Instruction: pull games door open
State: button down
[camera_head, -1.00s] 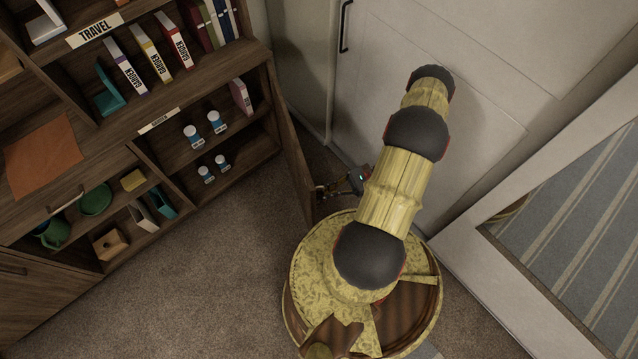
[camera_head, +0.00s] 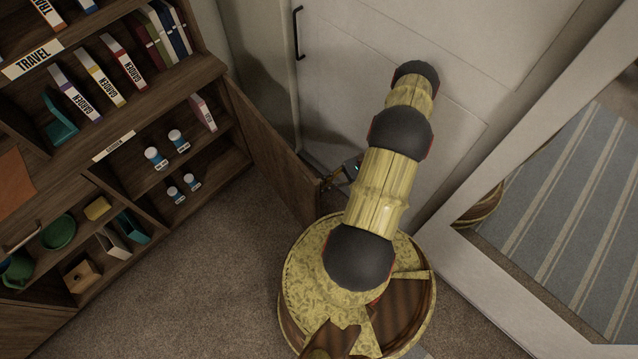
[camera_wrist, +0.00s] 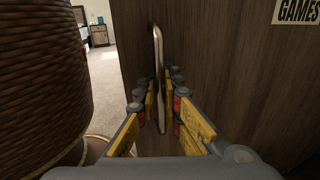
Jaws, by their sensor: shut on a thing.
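The games door (camera_head: 268,150) is a dark wood panel standing swung out from the right end of the bookcase in the head view. In the wrist view the door's outer face (camera_wrist: 215,50) fills the middle and right, with a GAMES label (camera_wrist: 297,11) at the top right. Its slim metal handle (camera_wrist: 158,70) stands upright between the fingers. My gripper (camera_wrist: 158,108) is shut on this handle, with fingers on both sides of it. In the head view my gripper (camera_head: 338,178) is small and partly hidden by my arm, at the door's free edge.
The bookcase (camera_head: 130,130) holds books, several white-and-blue jars (camera_head: 157,158) and green dishes. A white door (camera_head: 380,60) with a black handle (camera_head: 298,33) stands behind my arm. A white-framed mirror (camera_head: 540,150) is at the right. Carpet (camera_head: 215,250) left of my base is clear.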

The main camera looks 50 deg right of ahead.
jog(key=c, duration=2.3)
grip_release()
notch_tip(320, 180, up, 10)
jog(key=shift+r, duration=0.1)
